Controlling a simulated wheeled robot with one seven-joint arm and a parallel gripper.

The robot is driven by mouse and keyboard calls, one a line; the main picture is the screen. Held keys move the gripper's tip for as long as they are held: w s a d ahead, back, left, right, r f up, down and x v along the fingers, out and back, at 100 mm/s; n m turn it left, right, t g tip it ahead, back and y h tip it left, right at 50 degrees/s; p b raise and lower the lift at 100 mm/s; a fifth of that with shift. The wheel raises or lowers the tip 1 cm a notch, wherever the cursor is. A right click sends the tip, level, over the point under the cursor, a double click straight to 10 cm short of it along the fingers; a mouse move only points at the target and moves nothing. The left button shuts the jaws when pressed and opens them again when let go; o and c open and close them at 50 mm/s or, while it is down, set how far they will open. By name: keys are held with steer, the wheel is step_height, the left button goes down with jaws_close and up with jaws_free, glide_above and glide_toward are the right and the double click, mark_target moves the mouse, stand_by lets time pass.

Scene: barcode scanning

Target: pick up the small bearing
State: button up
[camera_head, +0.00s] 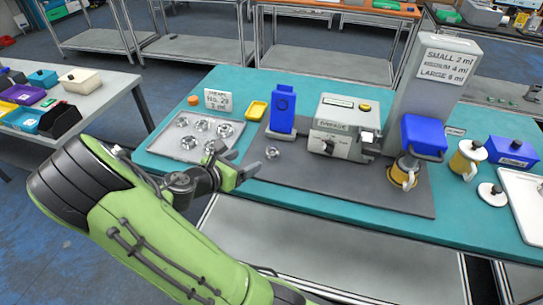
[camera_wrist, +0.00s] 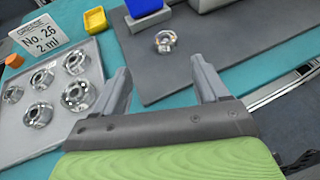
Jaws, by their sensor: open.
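A small shiny metal bearing (camera_head: 272,153) lies alone on the dark grey mat, in front of the blue stand. In the wrist view the same bearing (camera_wrist: 165,42) is beyond my fingertips, roughly midway between them, and not touched. Several other metal bearings (camera_wrist: 75,96) sit on the grey tray (camera_head: 165,151) at the left. I cannot tell from a label which bearing counts as small. My gripper (camera_head: 238,159) is open and empty, just left of the lone bearing; it also shows in the wrist view (camera_wrist: 160,66).
A sign (camera_wrist: 40,36) reading "No. 26 2 ml" and a yellow dish (camera_head: 257,110) are near the tray. Blue and yellow equipment (camera_head: 424,136) stands at right.

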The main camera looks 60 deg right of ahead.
mark_target(271, 153)
steer(key=b+x, duration=0.1)
steer(key=x, duration=0.2)
steer(key=b+x, duration=0.1)
steer(key=x, duration=0.3)
steer(key=s+x, duration=0.1)
steer(key=x, duration=0.3)
steer(key=shift+f+b, duration=0.35)
steer(key=shift+b, duration=0.05)
steer(key=shift+a+r, duration=0.1)
steer(key=shift+a, duration=0.05)
steer(key=shift+c, duration=1)
steer(key=c, duration=1.1)
step_height(271, 153, up, 10)
steer(key=p, duration=0.4)
steer(key=shift+w+r, duration=0.1)
